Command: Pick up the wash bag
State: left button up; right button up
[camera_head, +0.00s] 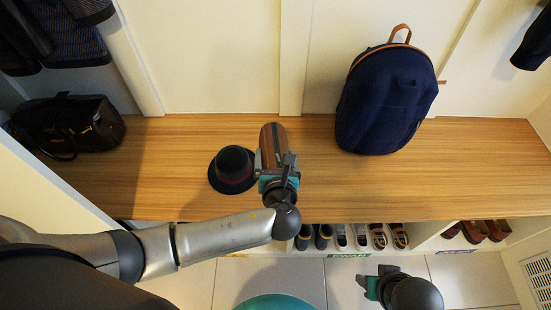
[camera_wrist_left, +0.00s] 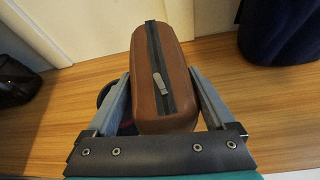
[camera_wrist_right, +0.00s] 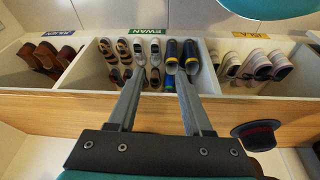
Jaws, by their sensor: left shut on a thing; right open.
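The wash bag (camera_head: 267,143) is a brown box-shaped case with a dark zip strip along its top. My left gripper (camera_head: 275,170) is over the wooden bench and shut on it. In the left wrist view the wash bag (camera_wrist_left: 163,75) sits between the two fingers (camera_wrist_left: 160,95), which press on its sides. Whether the bag touches the bench cannot be told. My right gripper (camera_head: 368,284) is low in front of the bench. In the right wrist view its fingers (camera_wrist_right: 158,90) are apart and empty.
A dark hat (camera_head: 233,168) sits just left of the wash bag. A navy backpack (camera_head: 385,100) stands to the right and a black bag (camera_head: 68,125) lies at the left. Shoes (camera_head: 360,236) fill cubbies below the bench (camera_head: 470,150). The bench's right part is clear.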

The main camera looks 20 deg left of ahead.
pick_arm(q)
notch_tip(320, 180, up, 7)
jog(key=p, duration=0.3)
jog(key=shift+f+p, duration=0.1)
jog(key=shift+p, duration=0.2)
jog(key=shift+r+p, duration=0.5)
jog(key=shift+r, duration=0.4)
pick_arm(e)
jog(key=s+d+f+g, duration=0.1)
jog(key=s+f, duration=0.3)
jog(key=f, duration=0.5)
jog(key=shift+s+d+f, duration=0.3)
jog(key=shift+d+f, duration=0.05)
jog(key=shift+d, duration=0.05)
